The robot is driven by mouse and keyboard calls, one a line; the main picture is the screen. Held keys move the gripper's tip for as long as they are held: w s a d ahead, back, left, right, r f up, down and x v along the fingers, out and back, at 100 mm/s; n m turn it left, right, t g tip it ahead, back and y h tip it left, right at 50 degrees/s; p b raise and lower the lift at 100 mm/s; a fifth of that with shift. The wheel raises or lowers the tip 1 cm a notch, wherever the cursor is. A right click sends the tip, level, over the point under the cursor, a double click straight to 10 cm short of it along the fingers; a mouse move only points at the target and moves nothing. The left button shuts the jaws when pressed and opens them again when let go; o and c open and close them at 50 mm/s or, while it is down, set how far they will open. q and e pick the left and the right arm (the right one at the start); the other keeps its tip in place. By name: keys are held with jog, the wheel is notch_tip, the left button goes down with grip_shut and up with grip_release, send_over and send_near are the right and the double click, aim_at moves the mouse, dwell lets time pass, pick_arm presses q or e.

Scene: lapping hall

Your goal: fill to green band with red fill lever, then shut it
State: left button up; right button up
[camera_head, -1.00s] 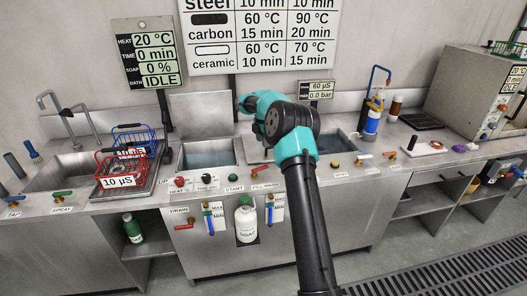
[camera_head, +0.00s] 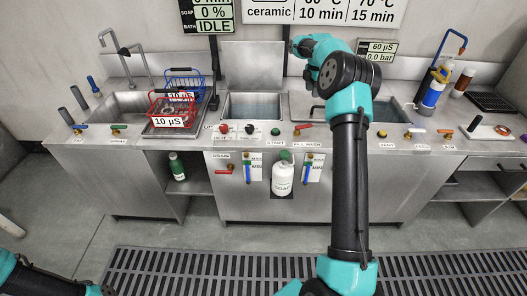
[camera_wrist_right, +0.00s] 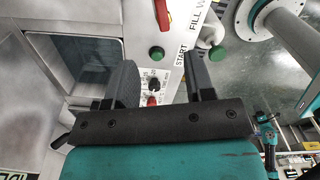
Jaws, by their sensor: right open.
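The red fill lever (camera_head: 303,127) sits on the counter's front edge above the FILL WASH label. Its handle points right. In the right wrist view its red handle (camera_wrist_right: 162,15) shows at the top, beyond the fingers. The wash basin (camera_head: 238,106) holds some bluish liquid; it also shows in the wrist view (camera_wrist_right: 85,64). A level gauge (camera_head: 305,171) with a blue column hangs below the lever; its green band is too small to make out. My right gripper (camera_wrist_right: 158,58) is open and empty, above the counter and apart from the lever. My left gripper is out of view.
A green START button (camera_head: 276,131), a red knob (camera_head: 223,129) and a black knob (camera_head: 248,130) sit left of the lever. A soap bottle (camera_head: 283,178) stands below. Red (camera_head: 168,109) and blue baskets are at left. A red drain lever (camera_head: 224,171) is on the front panel.

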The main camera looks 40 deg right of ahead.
aim_at(307, 125)
dwell(0.3)
jog(key=shift+a, duration=0.2)
jog(key=shift+f, duration=0.1)
notch_tip(307, 125, down, 17)
jog(key=shift+f, duration=0.15)
dwell(0.6)
jog(key=shift+c, duration=0.2)
grip_shut()
dwell(0.3)
